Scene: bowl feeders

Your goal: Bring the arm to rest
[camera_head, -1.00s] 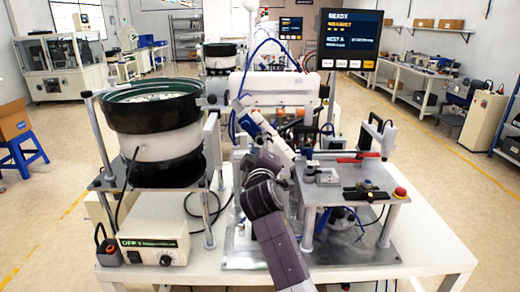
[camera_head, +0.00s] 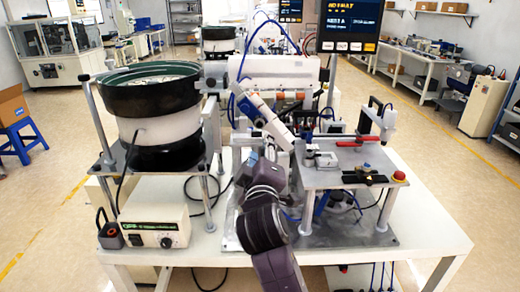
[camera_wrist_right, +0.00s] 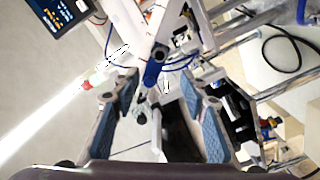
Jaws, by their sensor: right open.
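My right arm (camera_head: 265,225) comes up from the bottom middle of the head view and stands bent in front of the feeder station. My right gripper (camera_head: 258,162) is at its far end, small and partly hidden by the wrist. In the right wrist view my right gripper (camera_wrist_right: 160,88) shows two spread fingers with blue pads. It is open, and no held object shows between the pads. A blue and white machine part (camera_wrist_right: 153,70) shows beyond the fingertips; I cannot tell how far off it is. My left gripper is not in view.
A bowl feeder (camera_head: 150,90) stands left of the arm, above a control box (camera_head: 155,215). A raised metal plate (camera_head: 330,180) with fixtures and a red button (camera_head: 399,176) is to the right. A screen (camera_head: 350,25) stands behind. The white table's (camera_head: 440,235) front right is clear.

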